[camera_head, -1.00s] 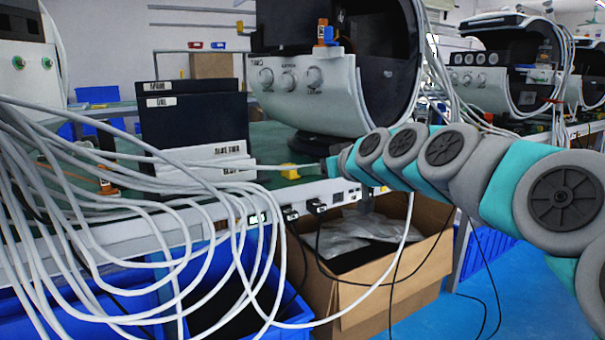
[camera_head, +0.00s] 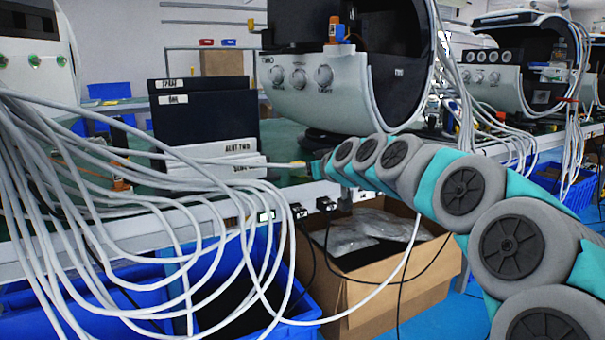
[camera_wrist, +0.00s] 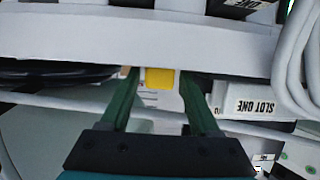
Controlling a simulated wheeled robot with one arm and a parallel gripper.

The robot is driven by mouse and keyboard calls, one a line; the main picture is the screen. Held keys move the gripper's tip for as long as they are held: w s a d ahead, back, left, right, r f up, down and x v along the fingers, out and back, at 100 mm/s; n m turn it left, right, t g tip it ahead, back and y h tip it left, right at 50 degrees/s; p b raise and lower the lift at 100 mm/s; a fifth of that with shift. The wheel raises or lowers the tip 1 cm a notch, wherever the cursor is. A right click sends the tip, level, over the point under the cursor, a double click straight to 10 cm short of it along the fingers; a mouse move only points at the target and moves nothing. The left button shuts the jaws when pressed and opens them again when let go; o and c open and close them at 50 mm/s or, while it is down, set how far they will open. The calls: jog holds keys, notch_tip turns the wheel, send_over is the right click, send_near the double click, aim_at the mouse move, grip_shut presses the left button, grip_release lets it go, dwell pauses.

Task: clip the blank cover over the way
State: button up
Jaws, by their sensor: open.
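My gripper (camera_wrist: 160,88) is open in the wrist view, with two green fingers. A small yellow block (camera_wrist: 160,78) lies between the fingertips, against the edge of a white panel (camera_wrist: 90,40); whether a finger touches it I cannot tell. In the head view my gripper (camera_head: 315,168) is small, over the bench edge, with a bit of yellow (camera_head: 298,163) just left of it. White pieces labelled with slot names (camera_head: 220,149) lie before dark labelled boxes (camera_head: 207,118); one reading SLOT ONE (camera_wrist: 262,103) shows in the wrist view. Which piece is the blank cover or the way, I cannot tell.
Many loose white cables (camera_head: 130,215) hang over the bench's left front. A large white machine (camera_head: 310,100) with knobs stands behind my gripper. A cardboard box (camera_head: 375,295) and blue bins (camera_head: 100,305) sit below the bench.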

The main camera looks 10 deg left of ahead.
jog(key=shift+c, duration=0.8)
grip_shut()
dwell(0.6)
notch_tip(320, 180, up, 8)
jog(key=p, duration=0.3)
